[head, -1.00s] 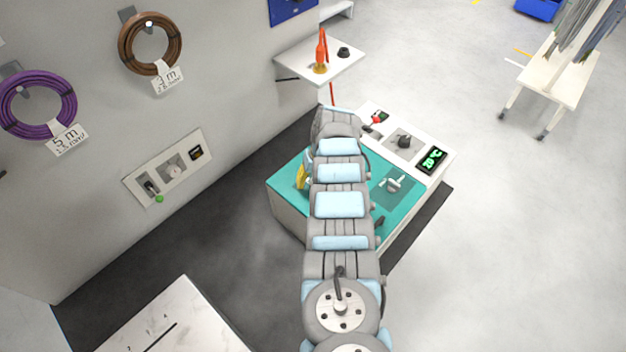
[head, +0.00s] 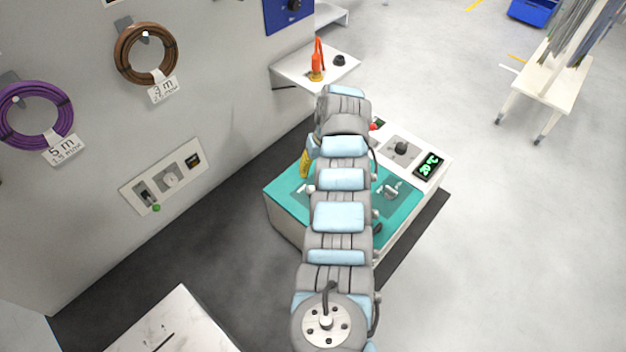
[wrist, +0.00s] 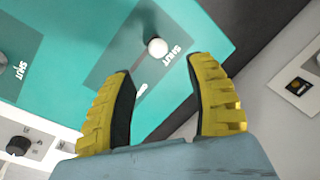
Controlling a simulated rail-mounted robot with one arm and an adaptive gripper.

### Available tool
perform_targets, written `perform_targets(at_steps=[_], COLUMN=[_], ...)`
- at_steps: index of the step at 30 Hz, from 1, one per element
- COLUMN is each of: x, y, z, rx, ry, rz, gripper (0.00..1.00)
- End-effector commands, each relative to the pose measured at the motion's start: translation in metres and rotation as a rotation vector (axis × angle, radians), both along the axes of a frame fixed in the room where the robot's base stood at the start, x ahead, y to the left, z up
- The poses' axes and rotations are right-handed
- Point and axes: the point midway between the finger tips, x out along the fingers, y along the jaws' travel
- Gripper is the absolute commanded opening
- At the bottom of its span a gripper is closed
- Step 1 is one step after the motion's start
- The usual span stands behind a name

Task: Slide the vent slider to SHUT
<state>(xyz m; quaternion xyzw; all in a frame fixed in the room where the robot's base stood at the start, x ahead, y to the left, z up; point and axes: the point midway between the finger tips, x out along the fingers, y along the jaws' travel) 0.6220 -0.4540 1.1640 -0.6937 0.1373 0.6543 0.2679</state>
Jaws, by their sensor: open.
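In the wrist view, a white ball knob (wrist: 157,46) stands on a dark grey slider panel (wrist: 120,58) set in a teal top. The knob is beside the printed word SHUT; a smaller label lies farther down the panel, too small to read surely. My gripper (wrist: 161,64) is open and empty, its yellow fingers spread apart below the knob in the picture, the knob just beyond the gap between the tips. I cannot tell the height gap. In the head view, my arm hides most of this panel; a yellow finger (head: 305,164) and the white knob (head: 310,188) show at its left.
A second dark panel (head: 398,200) with a white handle lies right of my arm on the teal bench top (head: 285,190). Behind are a black dial (head: 401,148) and green display (head: 429,166). A wall panel (head: 168,178) and a shelf (head: 340,75) stand nearby.

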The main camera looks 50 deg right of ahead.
Motion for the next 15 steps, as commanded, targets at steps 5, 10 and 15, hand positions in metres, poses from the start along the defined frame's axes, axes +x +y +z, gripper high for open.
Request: perform_targets(at_steps=[5, 10, 15], x=[-0.002, -0.003, -0.003], y=[-0.003, -0.005, -0.005], z=[0.022, 0.030, 0.031], rx=[0.001, -0.001, 0.001], ry=[-0.001, -0.001, -0.001], rz=[0.001, 0.001, 0.001], gripper=[0.55, 0.55, 0.55])
